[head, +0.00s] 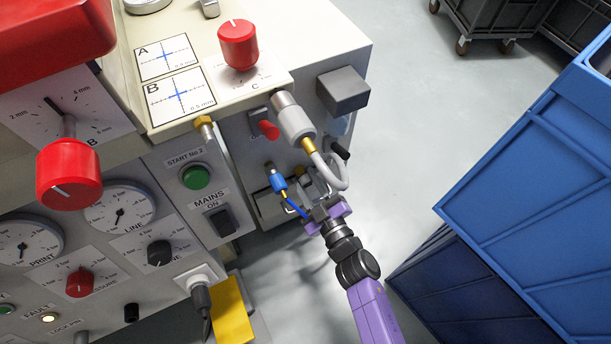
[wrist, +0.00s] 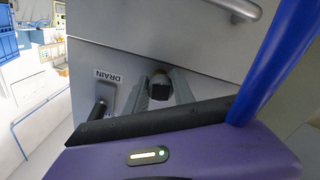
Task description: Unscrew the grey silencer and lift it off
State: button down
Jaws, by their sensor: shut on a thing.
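My gripper (head: 309,184) reaches up to the lower side of the machine, below the white cylinder with the hose. In the wrist view its two grey fingers (wrist: 159,98) are shut on a small dark grey piece with a tan, brass-like rim, which I take to be the silencer (wrist: 160,90). It points out from the grey panel, close to the DRAIN label (wrist: 108,76). In the head view the fingers largely hide the silencer, and only a brassy bit shows there. Whether its thread is still engaged cannot be seen.
A blue connector (head: 278,183) with a blue hose hangs just left of my gripper; the hose crosses close by in the wrist view (wrist: 280,60). The white cylinder (head: 295,122) and its looped hose are above. A black-handled lever (wrist: 97,111) is beside the fingers. Blue crates (head: 530,170) stand right.

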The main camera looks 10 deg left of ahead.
jog(key=shift+a+r, duration=0.4)
jog(key=shift+r, duration=0.15)
jog(key=shift+p+v, duration=0.5)
jog(key=shift+v, duration=0.3)
jog(key=shift+s+d+f, duration=0.2)
jog(key=shift+d+f, duration=0.1)
jog(key=shift+d, duration=0.15)
jog(key=shift+s+d+r+p, duration=0.55)
jog(key=shift+s+r+p, duration=0.2)
jog(key=shift+p, duration=0.45)
jog(key=shift+s+d+r+p, duration=0.6)
jog(key=shift+s+p, duration=0.3)
jog(key=shift+p, duration=0.25)
